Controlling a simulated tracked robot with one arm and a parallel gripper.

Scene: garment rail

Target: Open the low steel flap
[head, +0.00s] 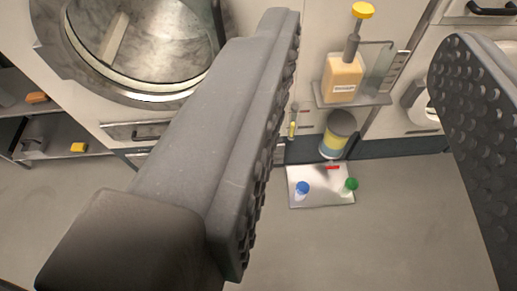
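My gripper (367,32) is open, with its two grey, studded fingers wide apart and nothing between them. The left finger crosses the middle of the head view; the right finger stands at the right edge. A low, narrow metal panel with a handle-like bar (137,131) lies below the round machine door, left of my left finger. It appears shut and may be the steel flap; I cannot tell for certain. Its right part is hidden behind my left finger. My gripper's contact with it is not visible.
The round glass machine door (140,40) is at upper left. A small shelf (352,101) holds an amber pump bottle (343,80). A dark shelf rack (50,128) stands left. Open floor lies in front.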

